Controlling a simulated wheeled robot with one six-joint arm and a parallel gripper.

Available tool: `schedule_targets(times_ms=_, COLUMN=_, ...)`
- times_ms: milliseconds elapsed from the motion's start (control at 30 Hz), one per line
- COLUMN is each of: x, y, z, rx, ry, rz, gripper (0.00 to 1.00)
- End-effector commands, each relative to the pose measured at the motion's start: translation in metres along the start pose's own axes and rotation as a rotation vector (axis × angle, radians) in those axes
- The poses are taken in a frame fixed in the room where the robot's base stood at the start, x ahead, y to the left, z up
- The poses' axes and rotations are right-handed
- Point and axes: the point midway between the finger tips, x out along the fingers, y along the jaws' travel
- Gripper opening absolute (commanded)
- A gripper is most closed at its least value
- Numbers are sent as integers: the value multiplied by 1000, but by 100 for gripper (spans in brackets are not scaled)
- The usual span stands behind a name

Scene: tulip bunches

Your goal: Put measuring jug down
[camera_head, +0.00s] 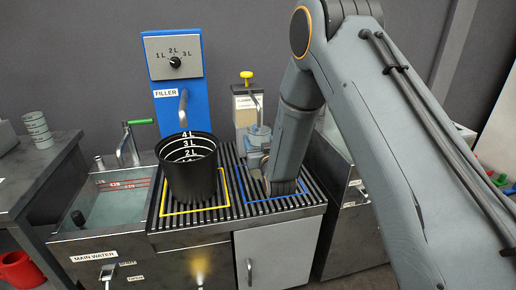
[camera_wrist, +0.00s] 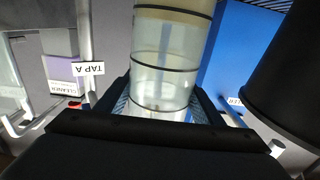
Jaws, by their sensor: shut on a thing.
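In the wrist view, my gripper (camera_wrist: 161,108) is shut on the measuring jug (camera_wrist: 165,65), a clear cylinder with dark ring lines. The jug's far end runs out of the top of the frame. In the head view, my forearm hides most of the gripper and jug, beside the black bucket and over the blue-outlined square (camera_head: 249,203) on the slatted grate. I cannot tell whether the jug's base touches the grate.
A black graduated bucket (camera_head: 191,178) stands left in the yellow-outlined square, under the spout of the blue filler panel (camera_head: 166,93). A cleaner dispenser (camera_head: 243,102) with a yellow knob stands behind. A water basin (camera_head: 117,205) lies left. The grate's front strip is clear.

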Motion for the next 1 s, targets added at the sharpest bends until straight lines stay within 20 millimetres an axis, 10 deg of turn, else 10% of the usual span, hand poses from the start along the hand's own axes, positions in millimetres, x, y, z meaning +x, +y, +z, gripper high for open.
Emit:
schedule_targets(times_ms=867, x=8, y=0, z=39, rx=0, ry=2, rz=0, gripper=12)
schedule_targets(times_ms=900, x=8, y=0, z=39, rx=0, ry=0, rz=0, gripper=68)
schedule_targets(times_ms=1000, x=8, y=0, z=38, rx=0, ry=0, rz=0, gripper=80)
